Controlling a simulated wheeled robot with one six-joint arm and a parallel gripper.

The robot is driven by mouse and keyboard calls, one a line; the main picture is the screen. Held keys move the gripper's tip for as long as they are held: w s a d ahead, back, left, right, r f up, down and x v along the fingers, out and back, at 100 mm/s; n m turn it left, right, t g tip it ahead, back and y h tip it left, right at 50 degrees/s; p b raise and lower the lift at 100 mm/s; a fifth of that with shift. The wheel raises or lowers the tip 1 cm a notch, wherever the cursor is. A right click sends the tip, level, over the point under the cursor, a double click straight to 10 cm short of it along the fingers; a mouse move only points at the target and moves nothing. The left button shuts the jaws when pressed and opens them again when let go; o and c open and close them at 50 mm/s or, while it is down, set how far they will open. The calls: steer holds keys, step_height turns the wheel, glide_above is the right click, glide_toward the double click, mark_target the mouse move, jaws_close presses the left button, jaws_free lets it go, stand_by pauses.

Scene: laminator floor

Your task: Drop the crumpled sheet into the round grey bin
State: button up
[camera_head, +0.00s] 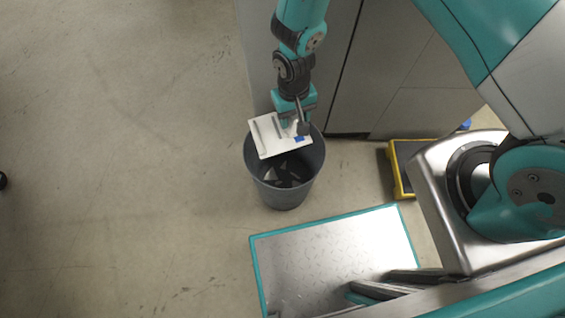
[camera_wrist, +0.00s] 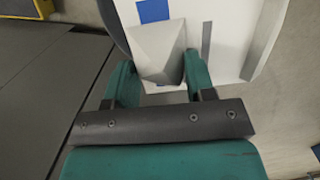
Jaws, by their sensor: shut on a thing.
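The crumpled sheet (camera_head: 268,139) is white with grey stripes and a blue patch. My gripper (camera_head: 296,113) is shut on it and holds it over the mouth of the round grey bin (camera_head: 287,197). The sheet covers the far left part of the bin's opening. In the wrist view the sheet (camera_wrist: 226,38) spreads out beyond my gripper (camera_wrist: 160,80), with a raised grey fold between the two teal fingers. Part of the bin's dark rim (camera_wrist: 112,22) shows behind it. I cannot tell whether the sheet touches the rim.
Dark and pale scraps (camera_head: 287,172) lie inside the bin. Grey cabinet panels (camera_head: 395,70) stand right behind it. A yellow-edged thing (camera_head: 396,170) is to the right. My metal-topped base deck is in front.

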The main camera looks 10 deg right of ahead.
steer(key=shift+d+f+b, duration=0.15)
steer(key=shift+f+b, duration=2.4)
steer(key=shift+f, duration=0.45)
steer(key=o, duration=1)
steer(key=shift+r, duration=0.1)
steer(key=r+p, duration=0.1)
steer(key=r, duration=0.4)
steer(key=w+r+p, duration=0.1)
steer(key=r+p, duration=0.1)
steer(key=r, duration=0.4)
steer(key=w+r+p, duration=0.1)
steer(key=r, duration=0.5)
steer(key=shift+r+p, duration=0.1)
steer(key=shift+p, duration=0.2)
